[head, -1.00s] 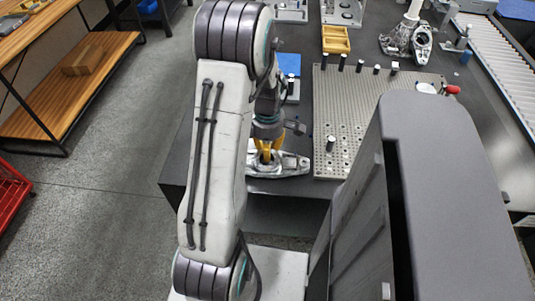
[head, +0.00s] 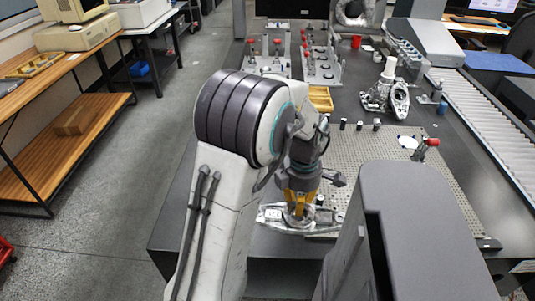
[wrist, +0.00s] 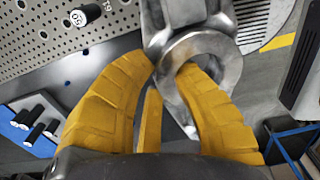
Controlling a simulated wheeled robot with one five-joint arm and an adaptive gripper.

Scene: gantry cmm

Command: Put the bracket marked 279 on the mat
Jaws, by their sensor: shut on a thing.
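My gripper (head: 298,208) is low over the front edge of the dark table. Its yellow fingers (wrist: 165,72) are shut on a silver metal bracket (head: 272,214). In the wrist view the bracket's round ring (wrist: 205,45) is between and just past the fingertips. I cannot read a number on it, and the head view does not clearly show how high it is. A blue flat surface (wrist: 12,131) with black, white-topped cylinders on it shows at the lower left of the wrist view; I cannot tell whether it is the mat.
A perforated metal plate (head: 432,185) covers much of the table, with small black pegs (head: 360,126) along its far side. A yellow tray (head: 320,98) and another silver casting (head: 399,98) are behind. A roller conveyor (head: 478,120) runs along the right.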

